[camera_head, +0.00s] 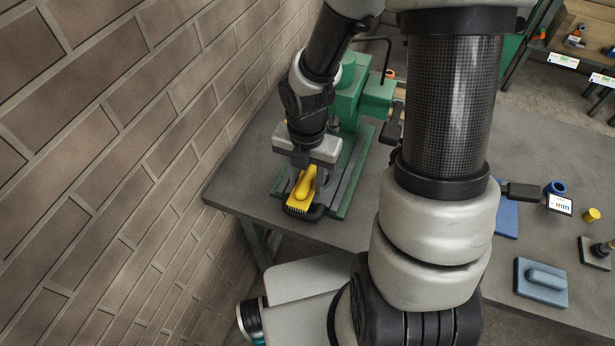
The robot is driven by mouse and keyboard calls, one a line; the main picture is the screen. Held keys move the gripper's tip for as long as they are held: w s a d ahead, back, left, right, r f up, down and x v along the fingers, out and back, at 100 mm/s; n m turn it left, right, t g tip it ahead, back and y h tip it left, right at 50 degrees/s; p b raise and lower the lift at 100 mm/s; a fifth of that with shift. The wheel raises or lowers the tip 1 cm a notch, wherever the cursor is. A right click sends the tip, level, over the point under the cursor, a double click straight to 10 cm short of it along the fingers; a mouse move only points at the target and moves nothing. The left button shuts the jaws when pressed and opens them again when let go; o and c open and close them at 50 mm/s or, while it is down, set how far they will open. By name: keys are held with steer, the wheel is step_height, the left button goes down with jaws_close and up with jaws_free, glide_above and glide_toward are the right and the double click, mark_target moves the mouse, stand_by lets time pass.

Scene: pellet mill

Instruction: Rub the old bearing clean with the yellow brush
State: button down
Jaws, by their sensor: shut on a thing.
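The yellow brush (307,187) is in my gripper (308,172), which is shut on it. The brush tilts down, with its bristle end toward the table's near left edge. A dark rounded piece (318,213) shows just under and beside the brush end, at the front of the green machine's base. I cannot tell whether it is the old bearing, or whether the bristles touch it. I cannot make out the old bearing for certain; my gripper and the brush cover part of that spot.
The green machine (349,100) stands close behind my gripper on the grey table (242,181), with a brick wall (130,120) to the left.

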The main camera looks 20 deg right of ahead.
steer(key=shift+r+p, duration=1.45)
steer(key=shift+r, duration=0.05)
steer(key=shift+r+p, duration=0.3)
steer(key=shift+r, duration=1.7)
steer(key=shift+s, duration=0.1)
